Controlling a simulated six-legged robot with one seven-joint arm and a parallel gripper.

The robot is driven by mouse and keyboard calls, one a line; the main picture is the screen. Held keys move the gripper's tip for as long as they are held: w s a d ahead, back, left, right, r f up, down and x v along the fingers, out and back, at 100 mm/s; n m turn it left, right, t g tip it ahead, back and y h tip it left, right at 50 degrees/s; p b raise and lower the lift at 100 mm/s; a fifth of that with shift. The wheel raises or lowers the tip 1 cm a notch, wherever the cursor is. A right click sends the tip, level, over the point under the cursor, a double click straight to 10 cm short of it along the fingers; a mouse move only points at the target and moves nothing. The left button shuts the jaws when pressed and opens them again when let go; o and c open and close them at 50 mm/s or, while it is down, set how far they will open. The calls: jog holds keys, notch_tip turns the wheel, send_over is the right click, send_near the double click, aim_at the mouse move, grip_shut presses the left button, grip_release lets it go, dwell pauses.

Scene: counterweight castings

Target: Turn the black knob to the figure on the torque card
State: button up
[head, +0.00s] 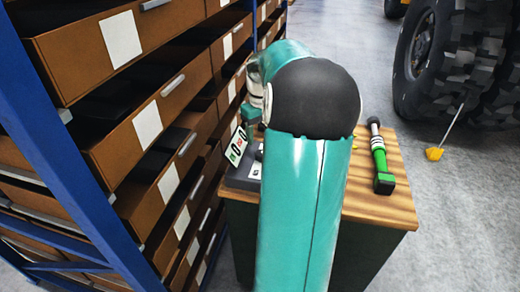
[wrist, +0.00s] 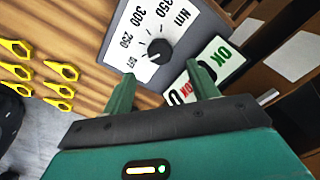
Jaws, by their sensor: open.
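The black knob (wrist: 158,51) sits on a white dial plate (wrist: 130,48) marked OFF, 250, 300, 350 and Nm, on a grey box (wrist: 192,38). Its pointer is small and seems turned towards the OFF side; I cannot read it surely. My gripper (wrist: 162,86) is open and empty, its two green fingers apart, with the knob beyond the tips and not touched. In the head view my arm hides the knob and gripper.
The wooden bench top (head: 385,207) also holds a green and black tool (head: 380,158) at the right. Drawer shelving (head: 150,125) stands close on the left; a large tyre (head: 465,55) is behind right.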

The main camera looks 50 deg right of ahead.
aim_at(261, 153)
notch_tip(261, 153, down, 7)
dwell(0.3)
jog(key=shift+c, duration=0.2)
jog(key=c, duration=1)
